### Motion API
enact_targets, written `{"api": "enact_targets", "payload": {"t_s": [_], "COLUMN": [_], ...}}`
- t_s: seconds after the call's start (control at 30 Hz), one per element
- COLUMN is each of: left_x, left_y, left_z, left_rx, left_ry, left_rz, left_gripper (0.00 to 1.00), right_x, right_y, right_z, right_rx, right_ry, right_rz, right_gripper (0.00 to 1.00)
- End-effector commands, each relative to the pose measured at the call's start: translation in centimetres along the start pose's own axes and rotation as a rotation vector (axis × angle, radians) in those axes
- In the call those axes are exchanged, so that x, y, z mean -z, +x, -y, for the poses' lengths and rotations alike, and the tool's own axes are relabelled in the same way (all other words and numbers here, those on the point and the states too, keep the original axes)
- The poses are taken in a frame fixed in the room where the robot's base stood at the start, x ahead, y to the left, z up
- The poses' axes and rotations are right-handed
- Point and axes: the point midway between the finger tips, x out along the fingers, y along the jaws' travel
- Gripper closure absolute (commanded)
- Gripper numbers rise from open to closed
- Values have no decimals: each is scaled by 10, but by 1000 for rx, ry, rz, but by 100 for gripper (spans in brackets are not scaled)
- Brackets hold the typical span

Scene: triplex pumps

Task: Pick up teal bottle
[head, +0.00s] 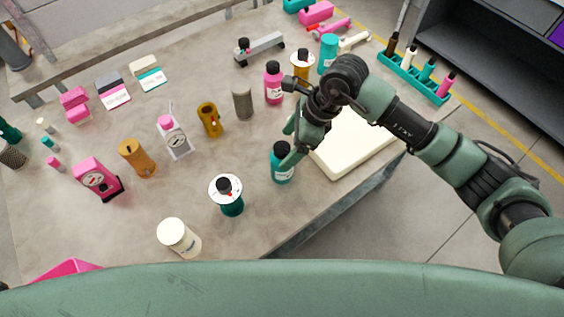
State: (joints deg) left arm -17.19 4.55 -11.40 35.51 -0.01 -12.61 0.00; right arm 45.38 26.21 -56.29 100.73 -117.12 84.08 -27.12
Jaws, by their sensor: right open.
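A teal bottle (282,173) with a black cap and a white label stands upright near the right edge of the table, in the middle of the head view. My right gripper (290,142) is open just above and beside it. One finger reaches down close to the bottle's cap and shoulder and covers part of it. I cannot tell whether the finger touches the bottle. My left gripper is out of view.
A dark teal bottle with a white disc (231,206) and a cream canister (172,233) stand to the left. A pink bottle (273,88) and grey cylinder (242,101) stand behind. A cream board (352,150) lies under my right arm. Bare table (120,225) shows front left.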

Motion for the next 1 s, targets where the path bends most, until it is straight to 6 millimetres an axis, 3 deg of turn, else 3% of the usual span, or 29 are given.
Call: {"api": "enact_targets", "payload": {"t_s": [0.33,0.47,0.6,0.87,1.0], "left_x": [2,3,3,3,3], "left_y": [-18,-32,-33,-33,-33], "left_z": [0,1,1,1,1], "left_rx": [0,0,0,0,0], "left_ry": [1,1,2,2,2], "left_rz": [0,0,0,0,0], "left_gripper": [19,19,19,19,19], "right_x": [1,0,2,2,2], "right_y": [34,53,72,77,77], "right_z": [-2,-5,-3,-3,-3], "right_rx": [-3,-5,-1,0,1], "right_ry": [0,2,0,-3,-2], "right_rz": [-13,-14,-12,-11,-11], "right_gripper": [19,19,19,19,52]}}
